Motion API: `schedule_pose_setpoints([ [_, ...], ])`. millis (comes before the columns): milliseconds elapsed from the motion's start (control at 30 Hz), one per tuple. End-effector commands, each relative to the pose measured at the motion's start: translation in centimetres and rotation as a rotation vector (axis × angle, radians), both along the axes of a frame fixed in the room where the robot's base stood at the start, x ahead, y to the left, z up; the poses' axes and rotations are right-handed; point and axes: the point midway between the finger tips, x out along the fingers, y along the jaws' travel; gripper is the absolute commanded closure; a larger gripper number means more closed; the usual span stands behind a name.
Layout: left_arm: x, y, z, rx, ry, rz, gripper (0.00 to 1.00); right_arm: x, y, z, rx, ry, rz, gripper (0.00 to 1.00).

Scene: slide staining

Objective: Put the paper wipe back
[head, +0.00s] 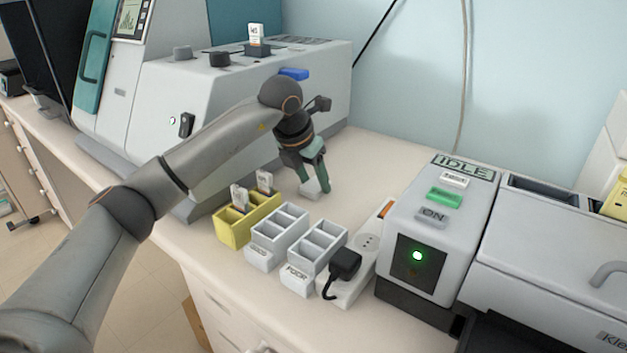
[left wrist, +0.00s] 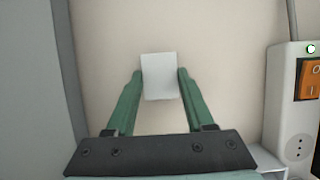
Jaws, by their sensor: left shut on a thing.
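The paper wipe (left wrist: 159,76) is a small white rectangle between the green fingers of my left gripper (left wrist: 160,84) in the left wrist view. The fingers press on its left and right edges. In the head view the left gripper (head: 314,192) points down over the bench behind the white racks, with the white wipe (head: 311,188) at its fingertips. I cannot tell whether the wipe touches the bench. My right gripper is not in view.
A yellow rack (head: 234,232) with slides and two white racks (head: 268,255) stand in front of the gripper. A power strip (head: 347,289) with a black plug and an IDLE machine (head: 437,240) are to the right. A large grey machine (head: 165,95) stands behind left.

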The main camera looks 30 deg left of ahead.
Motion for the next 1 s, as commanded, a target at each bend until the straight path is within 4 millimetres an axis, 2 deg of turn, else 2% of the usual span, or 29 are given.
schedule_pose_setpoints([
  [300, 0.0, 0.0, -0.3, 0.000, -0.002, 0.000, 0.99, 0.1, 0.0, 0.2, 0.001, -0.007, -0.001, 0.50],
  [333, 0.0, 0.0, -0.3, 0.000, -0.002, 0.000, 0.46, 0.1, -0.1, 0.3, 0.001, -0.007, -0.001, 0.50],
  [600, 0.0, 0.0, -0.2, 0.000, -0.002, 0.000, 0.17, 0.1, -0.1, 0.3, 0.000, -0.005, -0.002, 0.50],
  [833, 0.0, 0.0, -0.1, 0.000, -0.003, 0.000, 0.17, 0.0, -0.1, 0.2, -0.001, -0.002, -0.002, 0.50],
  [1000, -0.4, 0.1, 1.3, -0.001, -0.006, 0.000, 0.17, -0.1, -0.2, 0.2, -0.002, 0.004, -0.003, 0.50],
])
